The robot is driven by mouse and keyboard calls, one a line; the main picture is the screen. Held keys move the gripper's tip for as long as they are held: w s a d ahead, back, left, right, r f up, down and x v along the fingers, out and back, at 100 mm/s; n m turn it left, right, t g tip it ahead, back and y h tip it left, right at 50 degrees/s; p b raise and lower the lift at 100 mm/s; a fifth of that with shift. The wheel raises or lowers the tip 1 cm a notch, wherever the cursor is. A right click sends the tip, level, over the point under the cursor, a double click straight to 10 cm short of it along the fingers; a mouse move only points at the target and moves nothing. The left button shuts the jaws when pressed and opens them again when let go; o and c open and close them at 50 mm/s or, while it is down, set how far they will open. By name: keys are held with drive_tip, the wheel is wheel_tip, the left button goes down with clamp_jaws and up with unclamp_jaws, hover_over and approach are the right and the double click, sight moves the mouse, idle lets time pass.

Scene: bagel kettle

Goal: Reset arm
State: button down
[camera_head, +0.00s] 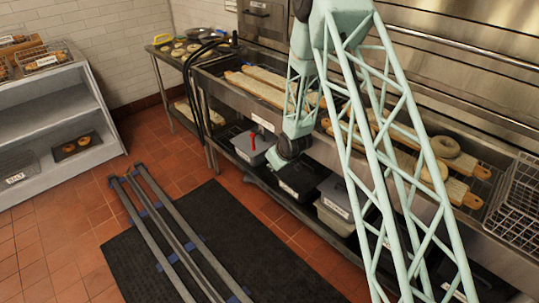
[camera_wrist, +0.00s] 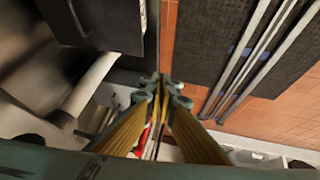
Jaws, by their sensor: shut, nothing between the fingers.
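My gripper (camera_wrist: 161,92) shows in the wrist view with its two yellow-sided fingers meeting at the tips, shut and empty. In the head view my pale green lattice arm reaches down in front of the steel kettle counter. Its wrist end hangs low by the counter's front edge, above the lower shelf; the fingers cannot be made out there. A small red thing (camera_head: 253,141) shows beside the wrist end, over a grey bin (camera_head: 254,150).
Long boards (camera_head: 262,86) with dough lie along the steel counter (camera_head: 225,68). A bagel (camera_head: 445,146) and wire baskets (camera_head: 518,200) are at right. Lidded bins (camera_head: 335,203) fill the lower shelf. Floor rails (camera_head: 165,230) cross a black mat (camera_head: 245,245). A display shelf (camera_head: 60,115) stands at left.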

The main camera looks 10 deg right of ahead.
drive_tip(key=s+d+r+m+h, duration=0.1)
drive_tip(key=s+d+r, duration=0.15)
drive_tip(key=r, duration=0.85)
drive_tip(key=s+d+r+m, duration=0.15)
drive_tip(key=s+r, duration=0.25)
drive_tip(key=r, duration=0.7)
drive_tip(key=s+d+r+m+g+h, duration=0.1)
drive_tip(key=s+d+r, duration=0.1)
drive_tip(key=s+r, duration=0.65)
drive_tip(key=s+d+r, duration=0.2)
drive_tip(key=s+r, duration=0.5)
drive_tip(key=r, duration=0.3)
drive_tip(key=s+r+m, duration=0.1)
drive_tip(key=s+r, duration=0.3)
drive_tip(key=s, duration=0.9)
drive_tip(key=s+r+m+g, duration=0.1)
drive_tip(key=s+r, duration=0.3)
drive_tip(key=s, duration=0.9)
drive_tip(key=s+r+m, duration=0.1)
drive_tip(key=s+r, duration=0.3)
drive_tip(key=s, duration=0.9)
drive_tip(key=shift+a, duration=0.1)
